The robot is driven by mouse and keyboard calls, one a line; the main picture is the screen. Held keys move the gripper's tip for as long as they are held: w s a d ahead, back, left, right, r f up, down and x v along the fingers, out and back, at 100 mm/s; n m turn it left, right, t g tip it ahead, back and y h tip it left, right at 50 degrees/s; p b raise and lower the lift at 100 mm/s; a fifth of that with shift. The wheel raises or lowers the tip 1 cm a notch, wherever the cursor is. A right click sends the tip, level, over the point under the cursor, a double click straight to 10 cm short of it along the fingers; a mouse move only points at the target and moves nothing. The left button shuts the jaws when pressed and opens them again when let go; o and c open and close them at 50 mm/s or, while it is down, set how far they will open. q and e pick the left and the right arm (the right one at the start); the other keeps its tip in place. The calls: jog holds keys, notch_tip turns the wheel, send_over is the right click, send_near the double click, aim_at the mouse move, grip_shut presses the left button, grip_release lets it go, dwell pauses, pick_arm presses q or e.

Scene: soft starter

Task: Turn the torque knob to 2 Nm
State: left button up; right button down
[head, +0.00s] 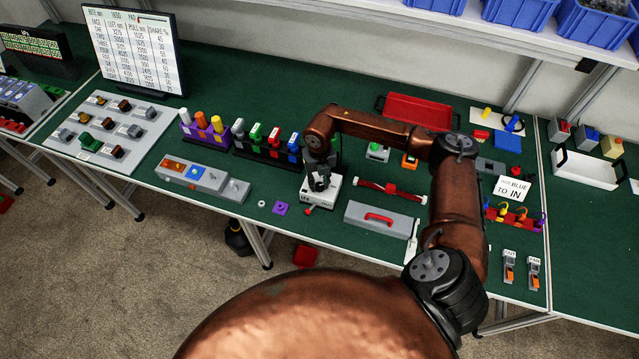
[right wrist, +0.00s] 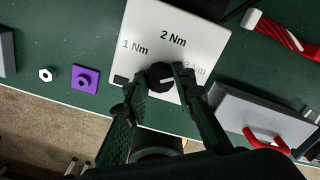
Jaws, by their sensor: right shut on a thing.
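The torque knob (right wrist: 160,77) is a round black knob on a white box (right wrist: 190,40). The box is printed "1 Nm" at the left, "2 Nm" at the top and "3 Nm" at the right. A small light mark on the knob's face lies right of its centre, on the 3 Nm side. My right gripper (right wrist: 158,82) is shut on the knob, with a finger at each side. In the head view my right gripper (head: 319,183) comes down over the white box (head: 333,191) and hides most of the knob. My left gripper is in neither view.
A purple square block (right wrist: 85,78) and a hex nut (right wrist: 47,75) lie left of the box. A grey case with a red handle (head: 380,218) and a red-and-white tool (head: 390,189) lie to its right. A rack of coloured items (head: 270,153) stands behind on the left.

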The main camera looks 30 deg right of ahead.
aim_at(319, 185)
jog(key=n+b, duration=0.4)
jog(key=n, duration=0.2)
jog(key=shift+w+f, duration=0.1)
jog(key=n+b, duration=0.2)
jog(key=n, duration=0.2)
jog(key=shift+n, duration=0.4)
jog(key=shift+b, duration=0.3)
jog(key=c, duration=1.6)
grip_release()
jog(key=shift+r, duration=0.25)
notch_tip(319, 185, up, 12)
jog(key=shift+f, duration=0.1)
